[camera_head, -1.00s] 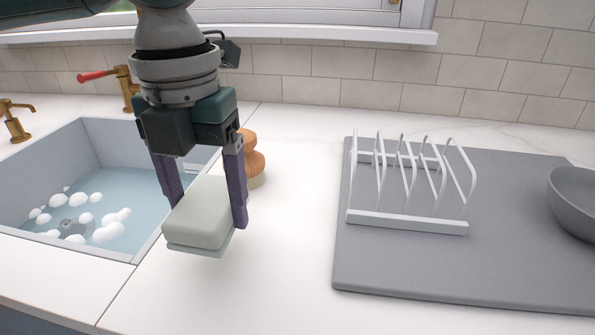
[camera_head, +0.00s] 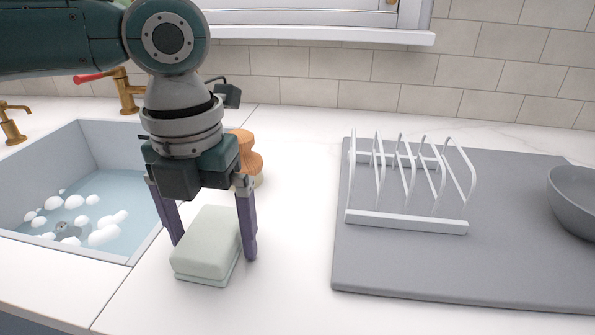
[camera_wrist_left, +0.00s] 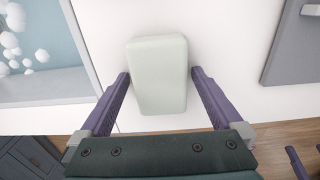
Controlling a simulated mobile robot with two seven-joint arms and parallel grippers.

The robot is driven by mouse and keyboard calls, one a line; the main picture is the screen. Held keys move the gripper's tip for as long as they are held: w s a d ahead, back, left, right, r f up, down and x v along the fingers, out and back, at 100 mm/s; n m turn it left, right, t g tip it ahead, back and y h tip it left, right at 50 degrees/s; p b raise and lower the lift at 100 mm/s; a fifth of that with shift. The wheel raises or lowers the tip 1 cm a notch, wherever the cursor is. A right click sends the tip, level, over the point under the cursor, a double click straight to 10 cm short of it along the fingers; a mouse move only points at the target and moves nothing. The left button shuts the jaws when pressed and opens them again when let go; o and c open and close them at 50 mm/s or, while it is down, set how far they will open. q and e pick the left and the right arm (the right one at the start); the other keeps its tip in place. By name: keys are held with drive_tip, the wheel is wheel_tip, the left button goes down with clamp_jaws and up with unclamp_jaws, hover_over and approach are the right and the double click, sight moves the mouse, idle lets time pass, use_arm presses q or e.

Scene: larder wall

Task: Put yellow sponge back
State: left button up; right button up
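A pale green-white block with a seam near its base (camera_head: 208,243), sponge-like in shape, rests on the white counter to the right of the sink. No clearly yellow sponge shows. My left gripper (camera_head: 214,250) points down with its purple fingers on either side of the block. In the left wrist view the block (camera_wrist_left: 158,75) lies between the fingertips, with narrow gaps, so the gripper looks open. Purple finger-like parts at the lower right of that view, probably my right gripper (camera_wrist_left: 305,158), are cut off by the edge.
The sink (camera_head: 100,255) with water and suds is on the left, with brass taps (camera_head: 128,92) behind. A wooden-topped brush (camera_head: 243,150) stands behind the gripper. A grey mat (camera_head: 400,265) carries a white rack (camera_head: 405,222) and a grey bowl (camera_head: 578,205). Counter between block and mat is clear.

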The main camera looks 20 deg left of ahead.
sight(212, 230)
use_arm(q)
wheel_tip(212, 230, up, 12)
drive_tip(key=p, duration=0.1)
drive_tip(key=shift+r+p, duration=0.15)
drive_tip(key=shift+p, duration=0.15)
idle(0.4)
